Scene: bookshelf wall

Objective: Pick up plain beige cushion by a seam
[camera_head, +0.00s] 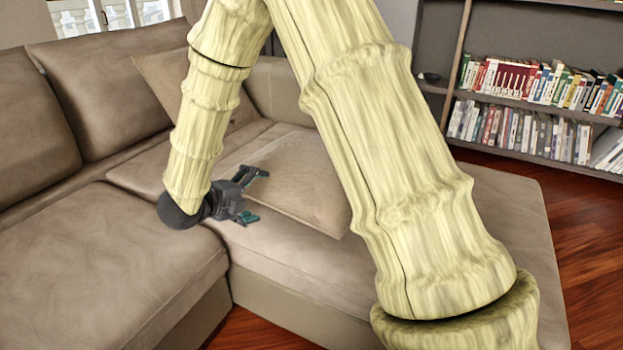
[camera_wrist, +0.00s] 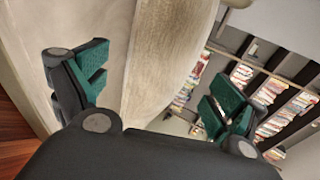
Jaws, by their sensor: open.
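The plain beige cushion (camera_head: 305,180) lies flat on the right part of the sofa, its right side partly hidden behind my arm. My gripper (camera_head: 257,196) is open and empty at the cushion's left edge, low over the seat, with its fingers pointing right toward the cushion. In the wrist view, the cushion (camera_wrist: 172,60) shows between the two spread fingers of my gripper (camera_wrist: 155,90), with its edge running up the picture. I cannot tell whether a finger touches it.
The beige sofa (camera_head: 120,250) fills the left and middle. Another beige cushion (camera_head: 155,80) leans against its backrest, partly behind my arm. A bookshelf (camera_head: 540,105) stands at the back right. Wooden floor (camera_head: 590,260) is open at the right.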

